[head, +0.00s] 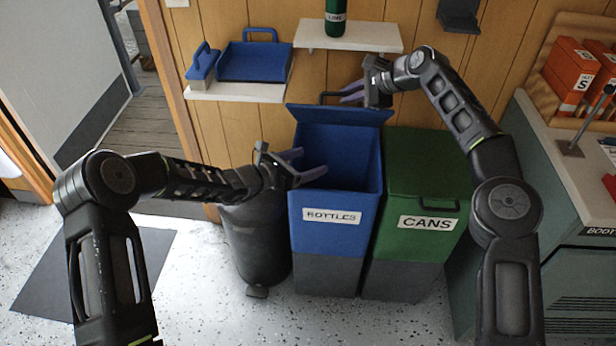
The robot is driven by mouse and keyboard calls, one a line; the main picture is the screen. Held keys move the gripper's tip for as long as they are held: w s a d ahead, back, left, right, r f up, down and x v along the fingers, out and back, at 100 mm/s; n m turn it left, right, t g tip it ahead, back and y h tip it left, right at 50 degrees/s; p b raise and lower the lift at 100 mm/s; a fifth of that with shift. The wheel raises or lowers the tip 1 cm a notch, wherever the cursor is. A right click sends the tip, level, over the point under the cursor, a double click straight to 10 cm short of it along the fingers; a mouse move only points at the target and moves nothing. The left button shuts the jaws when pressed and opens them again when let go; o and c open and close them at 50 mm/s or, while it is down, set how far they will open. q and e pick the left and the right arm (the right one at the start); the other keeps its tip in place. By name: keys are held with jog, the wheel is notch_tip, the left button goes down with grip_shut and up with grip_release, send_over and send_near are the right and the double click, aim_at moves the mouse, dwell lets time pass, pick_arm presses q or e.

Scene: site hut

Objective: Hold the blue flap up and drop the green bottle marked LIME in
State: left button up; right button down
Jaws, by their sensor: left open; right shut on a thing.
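The green bottle (335,20) marked LIME stands upright on a small white wall shelf (350,38), its top cut off by the picture edge. The blue flap (345,116) of the bin marked BOTTLES (328,240) is raised at the back, and the bin's mouth is open. My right gripper (345,95) is shut on the flap's dark handle (326,97) at its top edge. My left gripper (313,162) is open and empty, at the left side of the bin's mouth, below and left of the bottle.
A green-lidded bin marked CANS (428,185) stands right of the blue bin, its lid closed. A dark round bin (255,245) stands left. A shelf (235,92) holds a blue dustpan (255,62) and another blue tool (203,62). A counter with orange boxes (572,72) is at right.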

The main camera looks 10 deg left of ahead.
pick_arm(q)
jog(key=a+f+v, duration=0.1)
jog(key=f+v, duration=0.1)
jog(key=v, duration=1.2)
jog(key=shift+s, duration=0.1)
